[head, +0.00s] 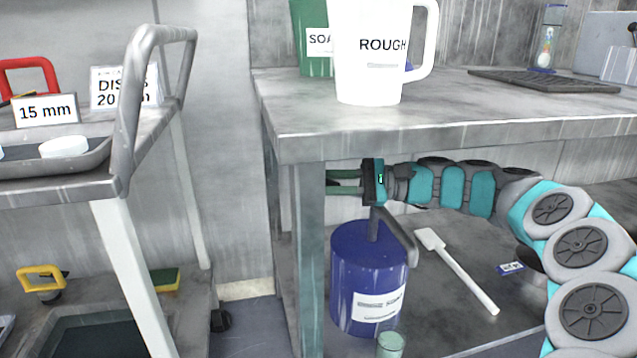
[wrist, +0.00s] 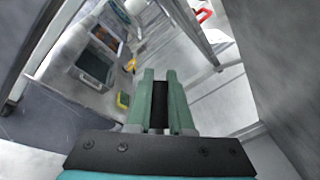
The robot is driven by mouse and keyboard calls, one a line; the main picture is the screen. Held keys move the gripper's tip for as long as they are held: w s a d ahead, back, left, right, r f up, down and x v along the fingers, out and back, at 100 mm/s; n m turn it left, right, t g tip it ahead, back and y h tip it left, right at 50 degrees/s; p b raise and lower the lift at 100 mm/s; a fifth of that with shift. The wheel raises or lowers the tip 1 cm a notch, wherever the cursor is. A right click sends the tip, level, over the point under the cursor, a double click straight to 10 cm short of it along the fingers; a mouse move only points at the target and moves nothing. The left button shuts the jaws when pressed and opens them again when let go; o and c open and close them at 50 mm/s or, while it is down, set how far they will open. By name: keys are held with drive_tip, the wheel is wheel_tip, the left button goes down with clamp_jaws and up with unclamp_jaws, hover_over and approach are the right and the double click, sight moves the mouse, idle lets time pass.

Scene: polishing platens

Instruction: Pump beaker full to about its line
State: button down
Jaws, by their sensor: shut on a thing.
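A blue drum (head: 366,280) with a white label stands on the low shelf under the bench. Its grey pump (head: 398,236) rises from the lid, and the spout slopes down to the right. A small greenish beaker (head: 390,346) shows at the bottom edge, in front of the drum; its lower part is cut off, and I cannot make out its line or level. My gripper (head: 345,182) is just above the pump, pointing left under the benchtop. In the wrist view its green fingers (wrist: 160,100) are shut on a narrow dark thing (wrist: 159,105) that I cannot identify.
The benchtop (head: 420,125) is close above my arm and its leg (head: 310,250) is at the fingertips. A white ROUGH jug (head: 375,60) stands on top. A white paddle (head: 455,270) lies on the low shelf. A trolley (head: 60,190) stands at left.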

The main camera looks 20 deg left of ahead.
drive_tip(key=shift+s+a+p, duration=0.1)
drive_tip(key=shift+p, duration=0.35)
drive_tip(key=shift+s+f+h, duration=0.1)
drive_tip(key=shift+f+h, duration=0.2)
drive_tip(key=shift+f, duration=0.2)
drive_tip(key=c, duration=0.8)
unclamp_jaws()
drive_tip(key=p+v, duration=0.1)
drive_tip(key=v, duration=0.6)
drive_tip(key=shift+d, duration=0.35)
